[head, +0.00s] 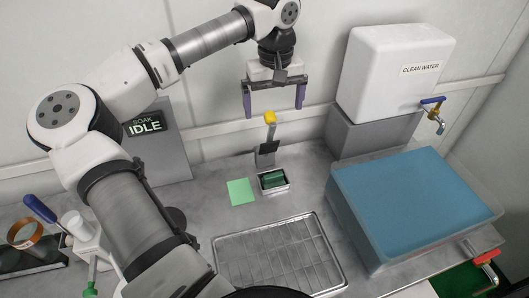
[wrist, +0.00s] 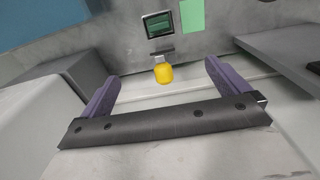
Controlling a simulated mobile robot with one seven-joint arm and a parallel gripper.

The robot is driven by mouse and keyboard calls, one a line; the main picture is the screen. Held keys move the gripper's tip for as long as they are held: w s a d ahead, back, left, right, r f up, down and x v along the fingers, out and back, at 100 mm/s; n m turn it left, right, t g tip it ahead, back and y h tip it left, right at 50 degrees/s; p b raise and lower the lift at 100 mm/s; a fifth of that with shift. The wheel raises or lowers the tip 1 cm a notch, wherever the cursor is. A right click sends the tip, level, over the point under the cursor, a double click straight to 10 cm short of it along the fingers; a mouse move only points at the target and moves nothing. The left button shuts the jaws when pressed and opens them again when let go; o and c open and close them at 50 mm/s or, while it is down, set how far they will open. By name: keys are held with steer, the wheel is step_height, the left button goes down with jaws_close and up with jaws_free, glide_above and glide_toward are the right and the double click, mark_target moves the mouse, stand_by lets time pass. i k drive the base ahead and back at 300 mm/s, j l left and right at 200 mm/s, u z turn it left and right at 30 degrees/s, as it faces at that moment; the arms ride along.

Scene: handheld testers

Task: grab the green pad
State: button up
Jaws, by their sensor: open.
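Two green things are close together on the grey counter. A light green flat square (head: 241,191) lies bare on the counter, and it also shows at the top of the wrist view (wrist: 192,15). Just right of it in the head view, a dark green block (head: 273,180) sits inside a small metal tray (head: 274,190); the block also shows in the wrist view (wrist: 158,25). My gripper (head: 274,106) is open and empty, with purple fingers. It hangs near the back wall, above and behind both green things. In the wrist view its fingers (wrist: 162,72) frame a yellow knob.
The yellow knob (head: 270,118) tops a post right behind the tray. A tub of blue liquid (head: 415,200) and a white water container (head: 395,75) stand at right. A wire-mesh tray (head: 280,262) lies in front. A grey panel reading "SOAK IDLE" (head: 160,150) stands at left.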

mark_target(273, 180)
steer(key=k, duration=1)
